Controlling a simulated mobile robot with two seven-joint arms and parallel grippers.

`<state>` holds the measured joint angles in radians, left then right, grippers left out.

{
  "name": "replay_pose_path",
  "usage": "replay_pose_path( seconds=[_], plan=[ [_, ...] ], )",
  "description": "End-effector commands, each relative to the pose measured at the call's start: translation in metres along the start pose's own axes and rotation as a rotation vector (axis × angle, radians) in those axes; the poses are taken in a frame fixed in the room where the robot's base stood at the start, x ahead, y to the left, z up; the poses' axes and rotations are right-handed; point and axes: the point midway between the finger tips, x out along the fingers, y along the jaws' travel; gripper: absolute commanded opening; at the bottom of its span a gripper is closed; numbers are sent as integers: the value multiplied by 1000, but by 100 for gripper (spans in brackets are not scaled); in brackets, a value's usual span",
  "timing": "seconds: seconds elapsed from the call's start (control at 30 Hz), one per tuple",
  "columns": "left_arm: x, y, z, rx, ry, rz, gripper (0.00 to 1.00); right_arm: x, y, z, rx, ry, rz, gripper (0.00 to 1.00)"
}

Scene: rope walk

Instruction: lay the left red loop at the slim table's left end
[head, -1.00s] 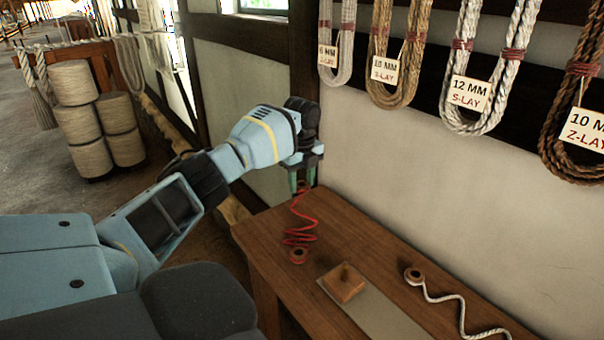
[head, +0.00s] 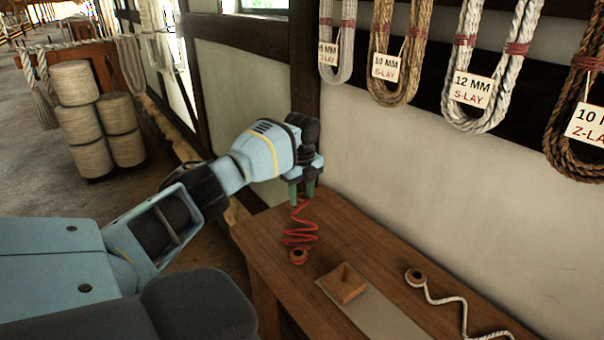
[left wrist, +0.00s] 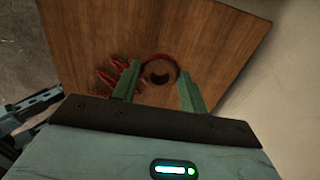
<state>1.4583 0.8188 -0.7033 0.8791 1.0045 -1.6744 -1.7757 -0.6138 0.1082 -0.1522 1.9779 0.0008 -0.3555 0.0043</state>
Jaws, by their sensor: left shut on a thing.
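My left gripper (head: 301,198) points down over the far left end of the slim wooden table (head: 270,235). It is shut on the left red loop (left wrist: 160,56), which spans between its two fingers in the left wrist view. A red coiled cord (head: 299,235) drops from the fingers to a small round wooden piece (head: 299,256) on the table. Whether the loop touches the wood cannot be told. My right gripper is not in view.
A small wooden box (head: 344,285) stands on a grey strip (head: 385,318) on the table. A white cord (head: 463,312) with a wooden end piece (head: 415,276) lies right of it. The wall stands close behind, with tagged rope hanks (head: 480,100) above.

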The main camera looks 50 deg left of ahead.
Motion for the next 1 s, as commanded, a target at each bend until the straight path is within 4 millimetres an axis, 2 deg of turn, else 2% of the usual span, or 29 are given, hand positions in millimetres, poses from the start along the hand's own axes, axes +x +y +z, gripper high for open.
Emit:
replay_pose_path(
  seconds=[1.0],
  plan=[
    [45,0,0,0,0,2,30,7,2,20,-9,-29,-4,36]
  ],
)
